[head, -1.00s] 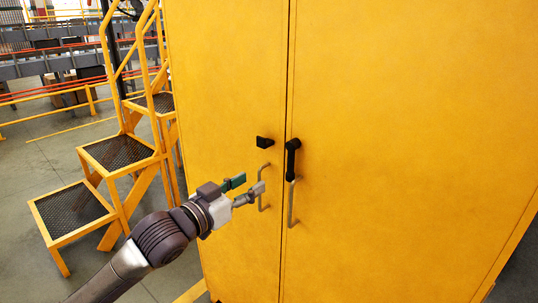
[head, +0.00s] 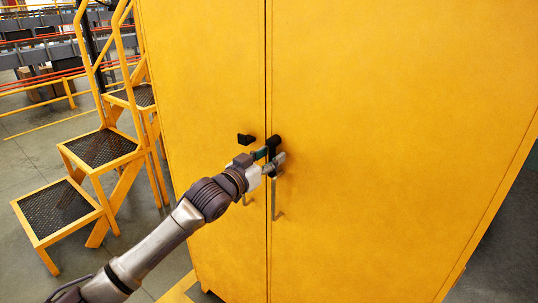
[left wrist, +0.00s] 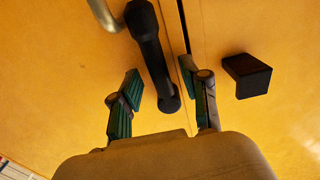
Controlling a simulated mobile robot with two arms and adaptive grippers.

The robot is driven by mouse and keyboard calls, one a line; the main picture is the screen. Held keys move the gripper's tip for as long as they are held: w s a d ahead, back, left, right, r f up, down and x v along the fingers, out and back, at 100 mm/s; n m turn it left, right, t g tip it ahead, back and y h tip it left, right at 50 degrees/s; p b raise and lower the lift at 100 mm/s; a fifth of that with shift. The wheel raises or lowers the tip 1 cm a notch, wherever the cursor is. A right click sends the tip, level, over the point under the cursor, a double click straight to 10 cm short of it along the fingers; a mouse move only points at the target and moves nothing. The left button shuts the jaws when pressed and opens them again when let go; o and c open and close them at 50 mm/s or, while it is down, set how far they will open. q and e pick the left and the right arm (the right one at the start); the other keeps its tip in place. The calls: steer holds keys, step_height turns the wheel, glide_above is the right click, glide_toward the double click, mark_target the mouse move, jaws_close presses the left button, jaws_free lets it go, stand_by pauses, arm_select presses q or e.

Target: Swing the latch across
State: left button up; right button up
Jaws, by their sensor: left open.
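The black latch (head: 275,141) hangs down on the right door of the yellow cabinet, close to the seam; its lower part is hidden behind my gripper in the head view. In the left wrist view, which looks upside down, the latch (left wrist: 152,45) shows at length. My left gripper (head: 269,156) is open at the latch. Its fingers (left wrist: 160,72) stand on either side of the latch, with visible gaps. A black catch block (head: 245,138) sits on the left door; it also shows in the left wrist view (left wrist: 246,75). My right gripper is not in view.
Yellow steps (head: 103,147) stand left of the cabinet. The door faces are otherwise clear.

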arm_select(q)
steer(key=shift+c, duration=0.4)
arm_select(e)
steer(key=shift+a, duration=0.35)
arm_select(q)
steer(key=c, duration=0.8)
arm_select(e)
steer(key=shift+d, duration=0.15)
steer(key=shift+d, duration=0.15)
